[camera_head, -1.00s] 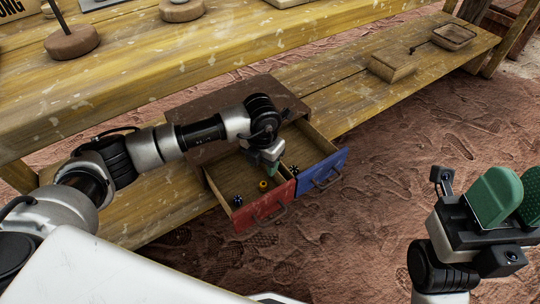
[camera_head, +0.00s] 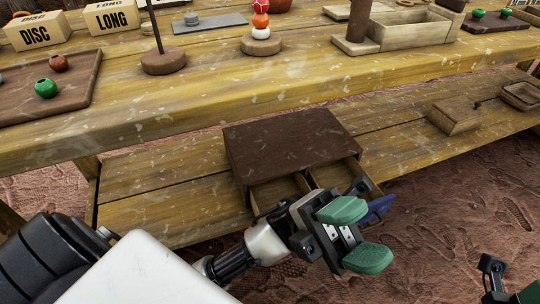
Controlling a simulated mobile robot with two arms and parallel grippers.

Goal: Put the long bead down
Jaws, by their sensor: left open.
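My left gripper (camera_head: 355,235) is open, its two green fingers apart with nothing between them. It is in front of the brown drawer cabinet (camera_head: 290,142) on the lower shelf. The cabinet's drawers (camera_head: 278,190) are pulled out, but my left arm and gripper hide most of their insides and the red front. Part of the blue drawer front (camera_head: 378,208) shows beside the gripper. I cannot make out a long bead in the drawers. My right gripper (camera_head: 520,292) is cut off at the bottom right corner.

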